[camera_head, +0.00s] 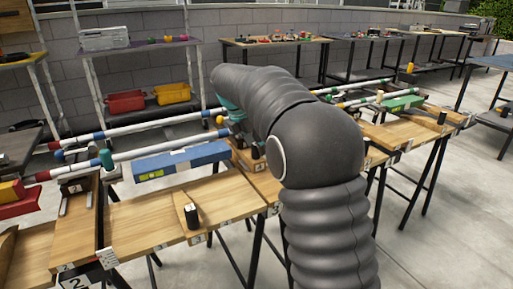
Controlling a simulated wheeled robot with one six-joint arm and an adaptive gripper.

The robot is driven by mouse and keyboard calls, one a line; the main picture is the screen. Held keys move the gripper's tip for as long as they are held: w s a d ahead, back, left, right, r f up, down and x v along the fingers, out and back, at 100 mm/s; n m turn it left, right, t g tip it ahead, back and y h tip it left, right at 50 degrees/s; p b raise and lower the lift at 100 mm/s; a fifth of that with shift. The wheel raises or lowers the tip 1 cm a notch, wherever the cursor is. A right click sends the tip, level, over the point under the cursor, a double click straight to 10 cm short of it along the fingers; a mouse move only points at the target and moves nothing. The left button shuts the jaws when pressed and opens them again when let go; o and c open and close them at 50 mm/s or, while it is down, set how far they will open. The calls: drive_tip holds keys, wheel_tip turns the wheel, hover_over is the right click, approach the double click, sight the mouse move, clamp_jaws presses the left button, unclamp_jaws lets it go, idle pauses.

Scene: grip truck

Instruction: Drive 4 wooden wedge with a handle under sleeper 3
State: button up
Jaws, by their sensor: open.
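A wooden wedge (180,202) with an upright black handle (192,216) lies on the front wooden bench top (150,212). Another upright black handle (441,118) stands on the wooden tops at the right. A small dark handle-like piece shows beside my forearm near the middle. My dark arm crosses the middle of the view and bends to the far left. Its teal wrist part shows, but my gripper's fingers are hidden behind the forearm.
Striped rails (165,143) run above the benches, with a blue block (182,160) and a green block (402,103). A shelf with red (126,102) and yellow bins (172,94) stands behind at the left. Tables line the wall. Concrete floor is open at the right.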

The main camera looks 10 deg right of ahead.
drive_tip(key=v, duration=1)
drive_tip(key=shift+r, duration=0.15)
drive_tip(key=shift+r, duration=2)
